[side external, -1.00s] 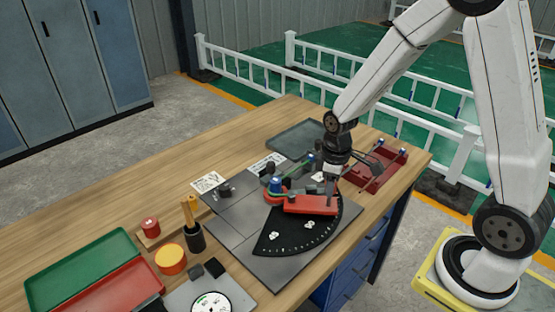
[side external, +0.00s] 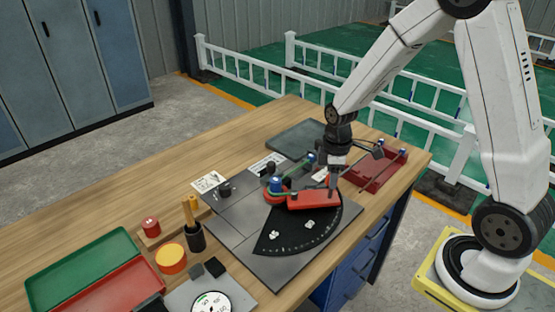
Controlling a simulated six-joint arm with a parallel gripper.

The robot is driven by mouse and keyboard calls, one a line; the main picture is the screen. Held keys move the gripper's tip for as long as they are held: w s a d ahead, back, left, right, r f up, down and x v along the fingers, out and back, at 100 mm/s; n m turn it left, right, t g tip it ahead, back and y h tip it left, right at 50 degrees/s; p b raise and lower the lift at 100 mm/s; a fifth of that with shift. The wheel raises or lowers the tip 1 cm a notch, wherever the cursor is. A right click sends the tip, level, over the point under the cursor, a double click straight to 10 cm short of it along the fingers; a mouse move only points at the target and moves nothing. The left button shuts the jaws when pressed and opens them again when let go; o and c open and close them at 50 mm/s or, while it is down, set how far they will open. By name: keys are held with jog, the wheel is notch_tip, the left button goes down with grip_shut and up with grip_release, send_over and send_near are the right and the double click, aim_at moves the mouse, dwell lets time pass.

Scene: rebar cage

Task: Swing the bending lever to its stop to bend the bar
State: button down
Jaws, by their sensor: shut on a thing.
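The red bending lever (side external: 314,199) lies over the upper part of the black angle scale (side external: 300,232) on a grey bender plate (side external: 235,229). Its pivot end is by a blue-topped post (side external: 275,184). My gripper (side external: 332,186) points down at the lever's outer right end and is shut on it. The fingertips are small and partly hidden here. A green part (side external: 310,160) stands behind the lever. The bar in the bender is too small to make out.
A red rack (side external: 375,172) with blue-topped posts stands right of the plate. A grey tray (side external: 297,138) lies behind. Green (side external: 80,262) and red trays, an orange-topped round container (side external: 171,258) and a round dial (side external: 211,306) are at the front left.

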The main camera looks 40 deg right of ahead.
jog(key=shift+w+d+r, duration=0.1)
jog(key=shift+w+d, duration=0.25)
jog(key=shift+d, duration=0.15)
jog(key=shift+c, duration=2.1)
grip_release()
jog(key=shift+d, duration=0.1)
jog(key=shift+o, duration=0.4)
jog(key=shift+r, duration=3.85)
jog(key=shift+s+a, duration=0.1)
jog(key=shift+a, duration=0.1)
jog(key=shift+s+a+f+m+t, duration=0.15)
jog(key=shift+s+a+m+t, duration=0.15)
jog(key=shift+a+m, duration=0.15)
jog(key=s+a+f+m+t, duration=0.2)
jog(key=s+a+m, duration=0.5)
jog(key=shift+s+a+f, duration=0.15)
jog(key=shift+s+f, duration=0.05)
jog(key=shift+s, duration=0.05)
